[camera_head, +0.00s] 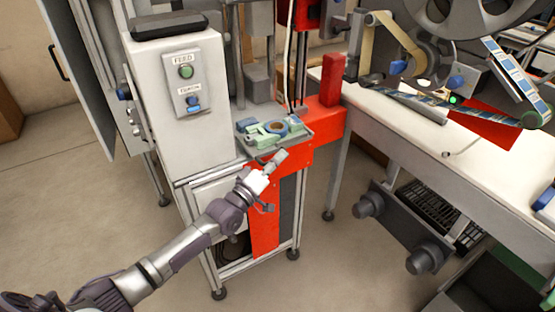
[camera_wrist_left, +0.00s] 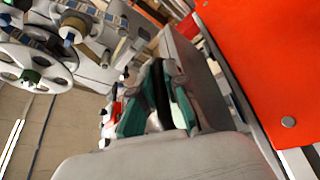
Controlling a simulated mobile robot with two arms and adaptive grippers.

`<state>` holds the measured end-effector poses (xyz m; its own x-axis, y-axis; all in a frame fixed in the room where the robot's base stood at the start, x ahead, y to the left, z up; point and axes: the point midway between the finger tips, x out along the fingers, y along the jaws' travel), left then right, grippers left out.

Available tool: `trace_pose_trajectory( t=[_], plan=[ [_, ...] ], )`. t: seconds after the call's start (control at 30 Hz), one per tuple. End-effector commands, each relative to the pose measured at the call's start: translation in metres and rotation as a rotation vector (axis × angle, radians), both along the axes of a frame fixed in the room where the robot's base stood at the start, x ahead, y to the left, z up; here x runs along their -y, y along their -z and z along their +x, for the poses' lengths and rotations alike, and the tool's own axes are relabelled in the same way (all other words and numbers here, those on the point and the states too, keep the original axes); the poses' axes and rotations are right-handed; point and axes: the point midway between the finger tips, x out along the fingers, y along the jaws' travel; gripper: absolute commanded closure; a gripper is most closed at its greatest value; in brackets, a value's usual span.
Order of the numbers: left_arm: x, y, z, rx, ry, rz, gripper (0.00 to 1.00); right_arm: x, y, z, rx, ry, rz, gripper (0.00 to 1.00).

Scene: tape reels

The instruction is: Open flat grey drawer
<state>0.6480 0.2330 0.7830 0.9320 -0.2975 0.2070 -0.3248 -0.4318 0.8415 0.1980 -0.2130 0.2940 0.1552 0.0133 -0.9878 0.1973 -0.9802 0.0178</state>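A shallow grey tray-like drawer (camera_head: 288,141) sits at the front of the white machine, at the level of its work surface. Green and blue pieces lie in it. My left arm reaches up from the lower left, and my left gripper (camera_head: 272,164) is just in front of and below the tray's front edge, by the red column. I cannot tell whether it touches the drawer. In the left wrist view, dark fingers with teal parts (camera_wrist_left: 155,100) are close to a grey body (camera_wrist_left: 185,62); what lies between them is unclear. My right gripper is not in view.
The white machine (camera_head: 180,120) carries a panel with green and blue buttons (camera_head: 187,85). A red column (camera_head: 264,220) stands beneath the tray. A white table (camera_head: 440,140) with reels (camera_head: 470,15) is at the right.

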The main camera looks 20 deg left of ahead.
Motion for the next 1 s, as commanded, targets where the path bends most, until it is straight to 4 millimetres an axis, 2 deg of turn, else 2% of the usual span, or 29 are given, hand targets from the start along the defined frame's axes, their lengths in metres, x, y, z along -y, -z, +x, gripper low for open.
trace_pose_trajectory(
  t=[0.03,0.17,0.43,0.57,0.67,1.0],
  plan=[
    [0.000,0.000,0.000,0.000,0.000,0.001,0.85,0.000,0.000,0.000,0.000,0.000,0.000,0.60],
    [0.000,0.000,0.000,0.000,0.000,0.001,0.63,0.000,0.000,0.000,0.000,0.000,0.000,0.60],
    [0.000,0.000,0.000,0.000,0.000,0.000,0.63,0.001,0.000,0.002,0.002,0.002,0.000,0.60],
    [-0.002,0.003,-0.007,-0.002,0.000,0.001,0.63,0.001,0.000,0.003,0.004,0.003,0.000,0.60],
    [-0.007,0.006,-0.020,-0.003,-0.001,0.001,0.63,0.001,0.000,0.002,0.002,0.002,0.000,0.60],
    [-0.027,0.020,-0.086,-0.004,0.001,0.002,0.63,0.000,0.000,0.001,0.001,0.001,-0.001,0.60]
  ],
)
